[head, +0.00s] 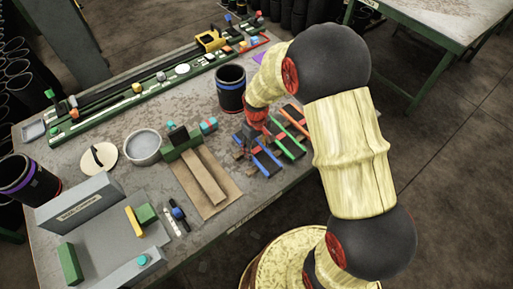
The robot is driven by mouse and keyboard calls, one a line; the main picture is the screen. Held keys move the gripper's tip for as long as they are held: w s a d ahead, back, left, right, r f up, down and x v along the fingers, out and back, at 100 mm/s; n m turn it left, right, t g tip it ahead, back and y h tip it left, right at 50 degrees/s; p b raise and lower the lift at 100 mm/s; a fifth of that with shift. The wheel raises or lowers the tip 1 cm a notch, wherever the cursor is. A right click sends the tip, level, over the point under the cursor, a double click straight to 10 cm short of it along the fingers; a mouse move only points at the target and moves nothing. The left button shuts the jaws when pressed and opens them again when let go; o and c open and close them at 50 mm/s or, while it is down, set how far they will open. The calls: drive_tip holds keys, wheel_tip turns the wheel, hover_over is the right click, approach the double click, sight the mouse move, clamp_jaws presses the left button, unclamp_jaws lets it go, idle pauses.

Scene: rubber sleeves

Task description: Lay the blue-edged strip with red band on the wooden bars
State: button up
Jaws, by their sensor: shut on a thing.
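The blue-edged strip (266,161) is dark with a blue edge and slants at the front left of a small group of strips. Its red band cannot be made out clearly. My gripper (248,142) is at the strip's upper left end and is shut on it, though the fingertips are small and partly hidden. The wooden bars (264,172) show in small brown pieces under and between the strips. I cannot tell whether the blue-edged strip touches them.
A green-edged strip (289,146) and an orange-edged strip (294,120) lie to the right, close by. A dark cup (231,91) stands behind my gripper. A brown board (207,184) with a green-ended wooden piece lies to the left. The table's front edge is near.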

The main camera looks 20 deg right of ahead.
sight(257, 150)
drive_tip(key=shift+f+b, duration=0.3)
drive_tip(key=shift+f, duration=0.3)
drive_tip(key=o, duration=1.4)
wheel_tip(257, 150, up, 12)
drive_tip(key=shift+r, duration=0.1)
